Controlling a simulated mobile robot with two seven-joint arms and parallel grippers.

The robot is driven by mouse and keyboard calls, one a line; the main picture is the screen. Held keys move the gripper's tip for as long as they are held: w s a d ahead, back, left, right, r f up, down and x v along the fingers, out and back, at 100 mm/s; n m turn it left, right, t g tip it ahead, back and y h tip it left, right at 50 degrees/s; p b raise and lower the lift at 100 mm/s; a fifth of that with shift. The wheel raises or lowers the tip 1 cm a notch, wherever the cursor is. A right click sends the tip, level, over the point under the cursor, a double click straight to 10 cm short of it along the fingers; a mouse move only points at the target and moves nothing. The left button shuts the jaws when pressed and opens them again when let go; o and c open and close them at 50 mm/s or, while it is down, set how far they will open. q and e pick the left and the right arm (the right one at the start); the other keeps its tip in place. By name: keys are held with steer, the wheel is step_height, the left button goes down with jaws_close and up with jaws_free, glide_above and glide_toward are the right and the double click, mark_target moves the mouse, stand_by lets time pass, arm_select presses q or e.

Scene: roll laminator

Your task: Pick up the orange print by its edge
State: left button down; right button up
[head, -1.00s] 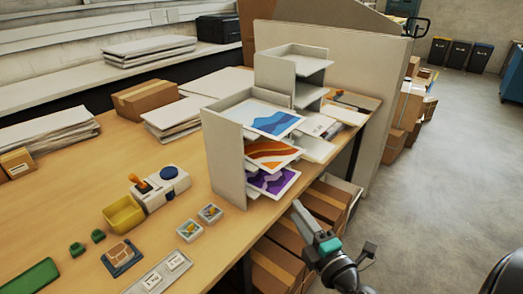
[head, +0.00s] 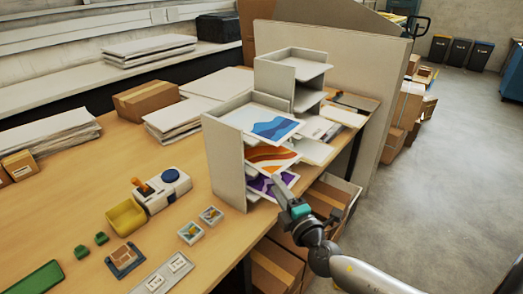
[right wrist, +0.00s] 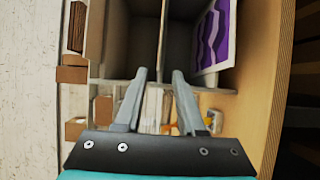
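The orange print (head: 270,157) lies in the middle tray of the near grey rack (head: 228,165), its front edge jutting out. A blue print (head: 275,126) lies above it, and a purple print (head: 262,186) below it. My right gripper (head: 280,186) is in front of the rack, below the orange print's front edge, and covers part of the purple print. In the right wrist view my right gripper (right wrist: 161,75) is open with nothing between its fingers. The purple print (right wrist: 210,35) stands to their right there. I cannot make out the orange print there. My left gripper is not in view.
A second rack (head: 295,70) stands behind the near one. Cardboard boxes (head: 330,195) sit below the table's right edge. A yellow bin (head: 126,216) and a white device with a blue knob (head: 163,190) stand on the table to the left. Floor to the right is open.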

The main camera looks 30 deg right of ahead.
mark_target(269, 175)
steer(key=shift+w+d+p, duration=0.2)
steer(key=shift+w+p, duration=0.3)
steer(key=shift+w, duration=2.15)
steer(key=shift+c, duration=0.4)
jaws_close()
steer(key=shift+r, duration=0.1)
